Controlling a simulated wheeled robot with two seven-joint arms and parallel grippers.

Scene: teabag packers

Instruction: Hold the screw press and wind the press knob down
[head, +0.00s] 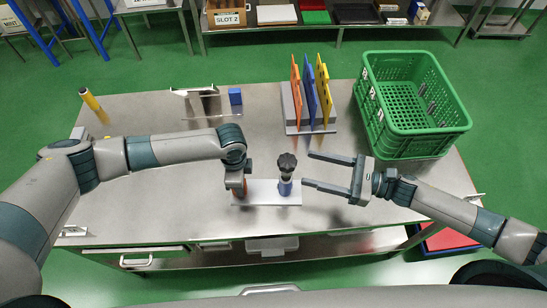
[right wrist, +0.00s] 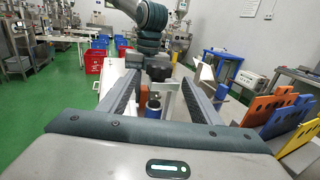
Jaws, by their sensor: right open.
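The screw press stands near the table's front edge, with a white base plate (head: 268,199), a blue column (head: 285,187) and a black lobed press knob (head: 287,162) on top. An orange part (head: 238,190) rises from the plate's left end. My left gripper (head: 240,186) points down over that orange part; its fingers are too hidden to tell their state. My right gripper (head: 308,169) lies level, open and empty, just right of the knob and apart from it. In the right wrist view the knob (right wrist: 158,68) and blue column (right wrist: 154,102) show between the fingers.
A green crate (head: 410,105) stands at the table's back right. A rack with orange, blue and yellow boards (head: 311,95) is behind the press. A metal stand (head: 202,100), a blue block (head: 235,96) and a yellow cylinder (head: 90,99) are further left.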

